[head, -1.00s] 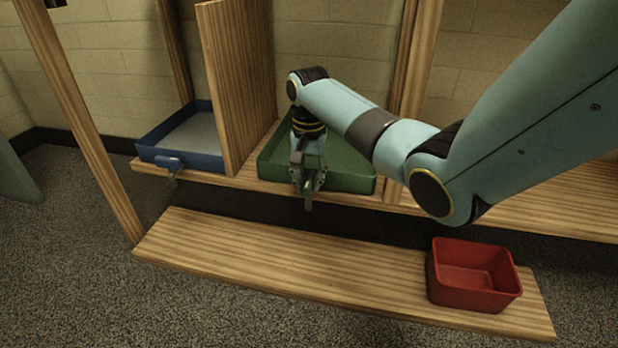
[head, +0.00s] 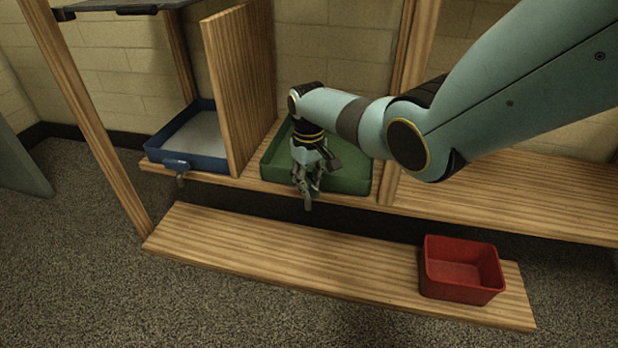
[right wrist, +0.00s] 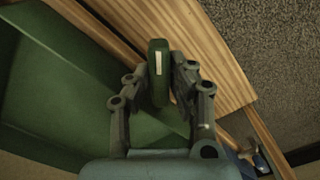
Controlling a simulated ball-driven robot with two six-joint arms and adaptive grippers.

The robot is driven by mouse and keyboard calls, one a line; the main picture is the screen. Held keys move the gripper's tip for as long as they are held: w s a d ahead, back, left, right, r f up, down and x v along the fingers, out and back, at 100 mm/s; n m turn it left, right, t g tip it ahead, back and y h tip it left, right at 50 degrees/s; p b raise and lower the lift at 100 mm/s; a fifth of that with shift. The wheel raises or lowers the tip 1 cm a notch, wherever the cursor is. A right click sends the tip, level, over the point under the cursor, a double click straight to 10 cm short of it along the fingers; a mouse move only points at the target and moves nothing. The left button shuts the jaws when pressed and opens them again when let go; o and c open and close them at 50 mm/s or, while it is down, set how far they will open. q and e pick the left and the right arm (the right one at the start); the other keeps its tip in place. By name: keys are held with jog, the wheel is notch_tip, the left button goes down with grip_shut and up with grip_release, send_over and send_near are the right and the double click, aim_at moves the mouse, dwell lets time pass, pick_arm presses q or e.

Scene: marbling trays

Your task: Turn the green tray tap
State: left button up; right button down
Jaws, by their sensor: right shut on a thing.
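The green tray (head: 345,183) sits on the wooden shelf, right of the upright divider; its inside also fills the left of the right wrist view (right wrist: 60,90). My right gripper (head: 305,186) is at the tray's front edge, tilted downward. In the right wrist view its two fingers are shut on the green tap handle (right wrist: 160,85), which has a white stripe. In the head view the gripper mostly hides this tap, so its exact angle cannot be told. My left gripper is not in view.
Left of the wooden divider (head: 240,80) is a blue tray (head: 157,143) with its own blue tap (head: 176,165). A red bin (head: 460,292) stands on the right of the lower plank (head: 280,258). A dark rack (head: 120,8) shows at top left. The plank's left and middle are clear.

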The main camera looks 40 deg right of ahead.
aim_at(309, 182)
jog(key=n, duration=0.3)
jog(key=shift+n+p, duration=0.4)
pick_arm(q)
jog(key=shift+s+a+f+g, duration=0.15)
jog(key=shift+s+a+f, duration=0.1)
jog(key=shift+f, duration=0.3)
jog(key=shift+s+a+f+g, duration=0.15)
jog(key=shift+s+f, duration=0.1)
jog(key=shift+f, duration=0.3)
pick_arm(e)
jog(key=shift+n, duration=2.2)
jog(key=c, duration=1.2)
grip_release()
notch_tip(309, 182, up, 12)
